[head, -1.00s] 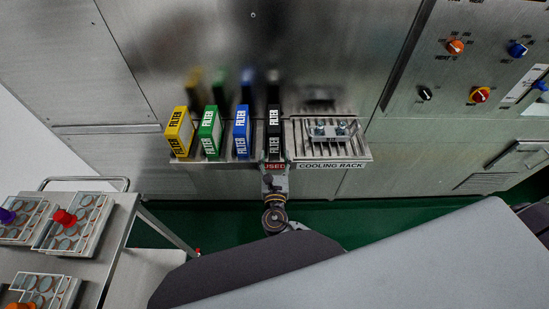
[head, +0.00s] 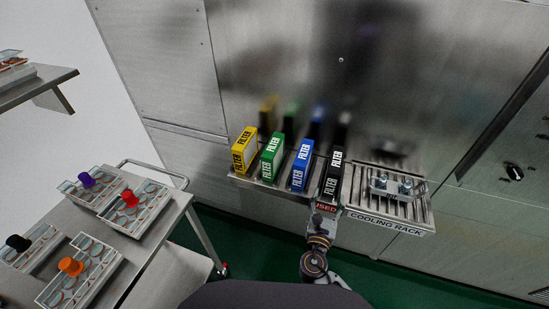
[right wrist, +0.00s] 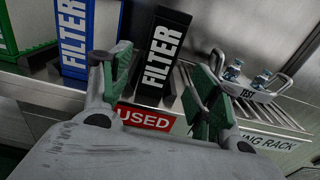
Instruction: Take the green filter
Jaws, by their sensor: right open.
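The green filter (head: 272,158) stands upright on the steel rack, between the yellow filter (head: 244,150) and the blue filter (head: 303,165). A small part of it shows at the left edge of the right wrist view (right wrist: 30,25). My right gripper (head: 324,203) is open and empty at the rack's front, by the black filter (head: 333,175), right of the green one. In the right wrist view, the black filter (right wrist: 160,55) shows between the spread green-padded fingers; I cannot tell whether they touch it. My left gripper is out of view.
A cooling rack (head: 412,212) with a metal handled piece (head: 398,186) adjoins the filters at right. A cart (head: 165,228) with trays and coloured knobs stands at left. A wall shelf (head: 40,85) is at upper left. Green floor lies below the rack.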

